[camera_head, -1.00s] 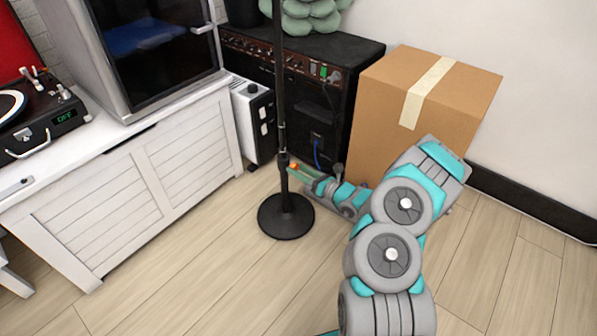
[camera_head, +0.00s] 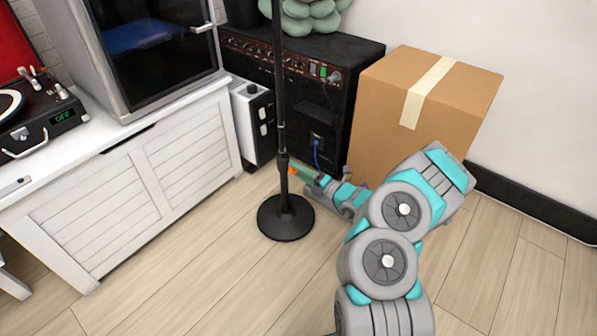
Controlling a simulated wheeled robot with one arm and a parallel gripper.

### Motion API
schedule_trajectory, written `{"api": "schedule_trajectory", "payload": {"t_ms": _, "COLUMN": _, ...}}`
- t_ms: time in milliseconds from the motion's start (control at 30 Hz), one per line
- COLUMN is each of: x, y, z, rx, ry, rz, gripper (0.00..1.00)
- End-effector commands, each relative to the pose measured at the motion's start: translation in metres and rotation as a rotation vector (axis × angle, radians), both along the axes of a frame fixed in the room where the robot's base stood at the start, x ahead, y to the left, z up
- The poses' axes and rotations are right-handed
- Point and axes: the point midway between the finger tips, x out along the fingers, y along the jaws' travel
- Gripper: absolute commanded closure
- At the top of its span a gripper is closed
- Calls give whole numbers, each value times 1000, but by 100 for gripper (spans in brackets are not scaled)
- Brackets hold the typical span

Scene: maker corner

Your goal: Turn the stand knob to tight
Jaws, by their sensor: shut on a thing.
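A black stand (camera_head: 279,85) rises upright from a round black base (camera_head: 285,218) on the wooden floor. A small orange-red knob (camera_head: 292,171) sits at the right side of the pole, above the base. My gripper (camera_head: 298,172) reaches in from the right, low down, and its tips are at the knob, shut on it. The knob is small in view and partly covered by the gripper. Its exact turn and any marking on it cannot be made out.
A black amplifier (camera_head: 345,56) and a cardboard box (camera_head: 468,84) stand behind my arm. A white heater (camera_head: 252,120) and a white cabinet (camera_head: 120,215) are to the left. The floor in front of the base is clear.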

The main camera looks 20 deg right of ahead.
Motion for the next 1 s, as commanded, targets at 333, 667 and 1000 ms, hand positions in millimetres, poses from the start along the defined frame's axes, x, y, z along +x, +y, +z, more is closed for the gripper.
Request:
{"api": "schedule_trajectory", "payload": {"t_ms": 333, "x": 0, "y": 0, "z": -1, "rx": 264, "ry": 193, "rz": 0, "gripper": 100}}
{"api": "schedule_trajectory", "payload": {"t_ms": 667, "x": 0, "y": 0, "z": -1, "rx": 516, "ry": 376, "rz": 0, "gripper": 100}}
{"api": "schedule_trajectory", "payload": {"t_ms": 1000, "x": 0, "y": 0, "z": -2, "rx": 730, "ry": 531, "rz": -1, "gripper": 100}}
